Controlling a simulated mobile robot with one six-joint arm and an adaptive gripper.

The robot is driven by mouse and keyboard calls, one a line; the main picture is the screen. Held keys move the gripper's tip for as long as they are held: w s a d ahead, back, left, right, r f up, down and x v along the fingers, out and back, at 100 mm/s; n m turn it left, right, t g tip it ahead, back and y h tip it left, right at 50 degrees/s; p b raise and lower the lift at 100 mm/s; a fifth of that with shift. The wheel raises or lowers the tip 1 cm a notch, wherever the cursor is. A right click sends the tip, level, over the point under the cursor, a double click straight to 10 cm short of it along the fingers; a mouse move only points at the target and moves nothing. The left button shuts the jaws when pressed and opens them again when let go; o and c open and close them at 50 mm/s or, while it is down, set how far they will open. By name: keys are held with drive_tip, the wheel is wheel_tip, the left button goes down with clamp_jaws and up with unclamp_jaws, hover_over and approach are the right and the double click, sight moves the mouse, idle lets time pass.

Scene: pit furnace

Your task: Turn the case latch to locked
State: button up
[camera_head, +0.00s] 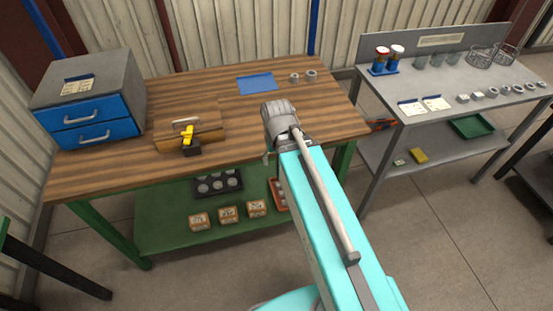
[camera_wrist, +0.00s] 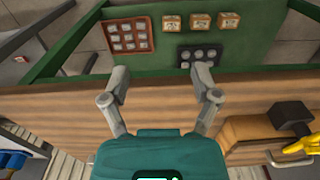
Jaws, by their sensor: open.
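The case (camera_head: 209,132) is a brown box with a pale handle (camera_head: 186,121), lying on the wooden workbench left of my arm. On its front side is a black block with a yellow latch lever (camera_head: 188,132). In the wrist view the case (camera_wrist: 243,132) is at the lower right, with the black block (camera_wrist: 290,117) and the yellow lever (camera_wrist: 305,146) near the right edge. My gripper (camera_wrist: 161,78) is open and empty, its two fingers apart over the bench's front edge, left of the case in that view. In the head view my wrist hides the fingers.
A blue-drawer cabinet (camera_head: 92,112) stands left of the case. A blue sheet (camera_head: 257,84) and two small grey rings (camera_head: 302,77) lie at the back. The bench's lower green shelf (camera_head: 165,232) holds small boxes and trays. A grey table (camera_head: 455,77) stands to the right.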

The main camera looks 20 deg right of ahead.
drive_tip(key=shift+c, duration=0.7)
wheel_tip(320, 180, up, 14)
drive_tip(key=m+p, duration=0.2)
drive_tip(key=p, duration=1.2)
hover_over(188, 135)
drive_tip(key=w, duration=0.1)
drive_tip(key=shift+a+r, duration=0.1)
drive_tip(key=shift+a, duration=0.05)
wheel_tip(188, 135, down, 14)
drive_tip(key=b, duration=1.3)
drive_tip(key=shift+r+b, duration=0.1)
drive_tip(key=shift+b, duration=0.2)
